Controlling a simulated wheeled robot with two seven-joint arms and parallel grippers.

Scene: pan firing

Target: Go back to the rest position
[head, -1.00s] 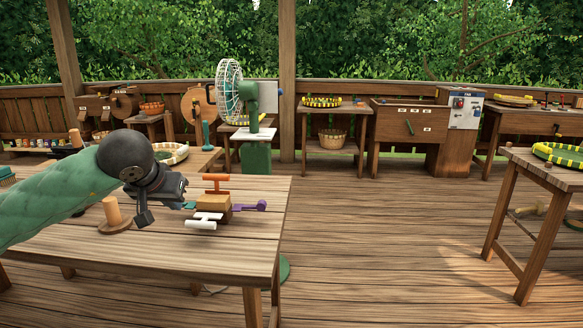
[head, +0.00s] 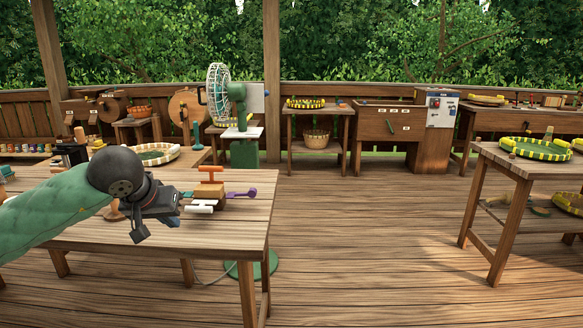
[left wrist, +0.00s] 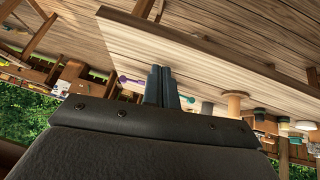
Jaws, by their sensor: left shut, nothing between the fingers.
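My left gripper (head: 140,232) hangs over the near part of the wooden table (head: 225,232), its arm coming in from the left. In the left wrist view its two fingers (left wrist: 161,85) are together with nothing between them. A brown block (head: 209,189) with orange, white and purple T-shaped or handled tools around it sits on the table, just right of the gripper and apart from it. A wooden peg stand is mostly hidden behind the gripper in the head view; it shows in the left wrist view (left wrist: 234,105). My right gripper is not in view.
A green fan (head: 237,92) stands behind the table, its base and cable on the floor. A second table (head: 520,163) with a green and yellow tray (head: 537,148) is at the right. Benches line the back railing. The wooden floor (head: 360,235) between is clear.

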